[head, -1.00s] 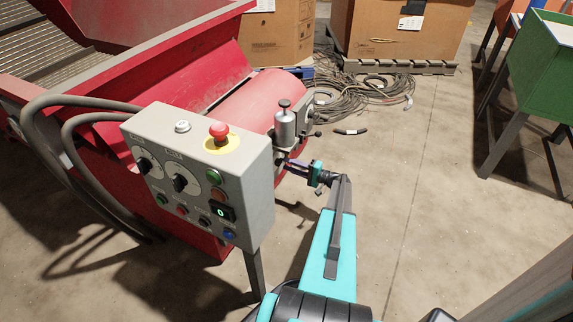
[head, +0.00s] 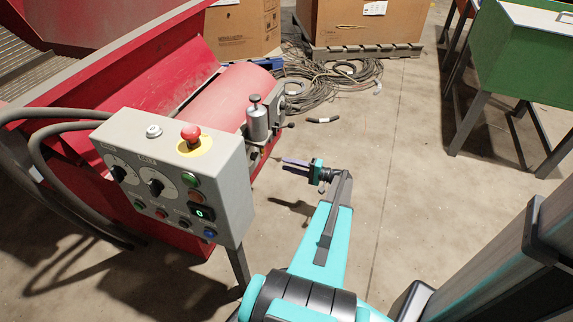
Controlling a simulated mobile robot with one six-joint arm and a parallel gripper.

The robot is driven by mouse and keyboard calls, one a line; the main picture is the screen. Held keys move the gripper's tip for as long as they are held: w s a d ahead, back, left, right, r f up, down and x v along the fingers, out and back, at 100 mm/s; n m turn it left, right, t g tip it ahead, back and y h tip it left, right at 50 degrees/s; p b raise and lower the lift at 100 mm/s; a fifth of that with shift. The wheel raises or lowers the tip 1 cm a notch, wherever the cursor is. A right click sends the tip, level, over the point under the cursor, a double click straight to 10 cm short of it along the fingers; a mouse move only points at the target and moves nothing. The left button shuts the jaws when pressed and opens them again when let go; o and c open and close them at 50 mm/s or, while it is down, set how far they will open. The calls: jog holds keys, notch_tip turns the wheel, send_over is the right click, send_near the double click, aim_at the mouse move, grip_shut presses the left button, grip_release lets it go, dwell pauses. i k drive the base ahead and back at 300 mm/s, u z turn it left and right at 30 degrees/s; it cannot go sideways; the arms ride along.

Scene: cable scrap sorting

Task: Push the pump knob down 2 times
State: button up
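The pump is a grey metal cylinder (head: 258,124) on the end bracket of the red machine, just right of the control panel. Its dark pump knob (head: 255,99) stands upright on a short stem above the cylinder, with nothing touching it. My gripper (head: 286,163) is to the right of the pump and lower in the picture, with its fingers pointing left toward the machine. Clear floor shows between the fingers and the machine. The fingers are small and seen nearly edge-on, so I cannot tell whether they are open or shut.
The grey control panel (head: 222,160) carries a red mushroom button (head: 190,133), dials and several small buttons. Coiled cables (head: 330,85) lie on the floor behind, near cardboard boxes (head: 355,25). A green bin on legs (head: 520,60) stands at right. Floor between is mostly clear.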

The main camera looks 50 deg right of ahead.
aim_at(255, 98)
jog(key=k, duration=1)
